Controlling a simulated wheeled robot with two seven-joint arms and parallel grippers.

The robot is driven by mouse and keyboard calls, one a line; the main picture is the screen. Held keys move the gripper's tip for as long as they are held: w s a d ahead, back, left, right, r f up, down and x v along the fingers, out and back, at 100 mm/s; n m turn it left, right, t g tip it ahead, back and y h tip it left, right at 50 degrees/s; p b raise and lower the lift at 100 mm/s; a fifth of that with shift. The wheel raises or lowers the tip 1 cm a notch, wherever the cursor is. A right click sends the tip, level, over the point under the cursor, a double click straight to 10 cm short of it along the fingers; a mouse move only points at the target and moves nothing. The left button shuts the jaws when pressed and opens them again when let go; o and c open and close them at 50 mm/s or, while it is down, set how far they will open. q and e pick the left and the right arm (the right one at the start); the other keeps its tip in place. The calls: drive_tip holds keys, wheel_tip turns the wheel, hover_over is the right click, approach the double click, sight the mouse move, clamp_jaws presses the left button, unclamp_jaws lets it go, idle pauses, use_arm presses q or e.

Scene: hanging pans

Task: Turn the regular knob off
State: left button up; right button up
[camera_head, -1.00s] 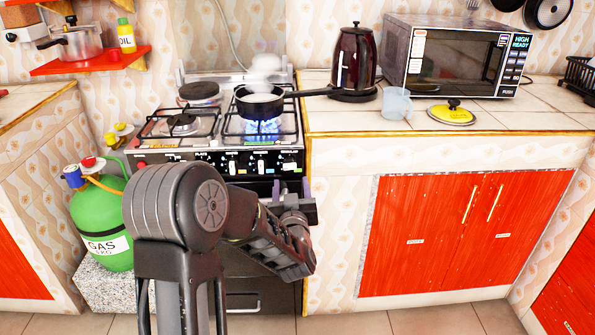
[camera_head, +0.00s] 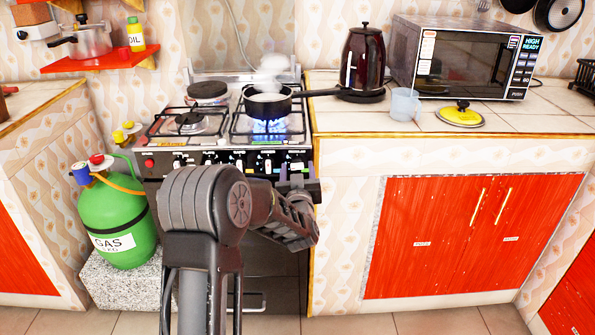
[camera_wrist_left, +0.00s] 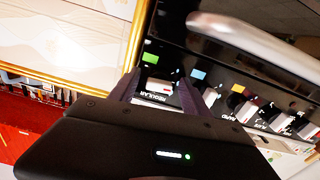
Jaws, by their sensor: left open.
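The regular knob (camera_wrist_left: 157,86) shows in the left wrist view on the black stove panel, below a green mark and beside the label "REGULAR" (camera_wrist_left: 158,98). My left gripper (camera_wrist_left: 160,92) is open, with one dark finger on each side of the knob in that view; I cannot tell whether they touch it. In the head view my left gripper (camera_head: 297,182) is at the right end of the stove's front panel, close to the rightmost knob. A blue flame (camera_head: 268,126) burns under the pan (camera_head: 266,104) on the right front burner. My right gripper is not in view.
Other knobs (camera_wrist_left: 243,110) sit along the panel beside it. A metal oven handle (camera_wrist_left: 250,42) crosses the left wrist view. The counter (camera_head: 350,117) with a kettle (camera_head: 362,58) stands right of the stove. A green gas bottle (camera_head: 115,215) stands at the left.

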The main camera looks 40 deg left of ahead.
use_arm(q)
clamp_jaws()
idle(0.5)
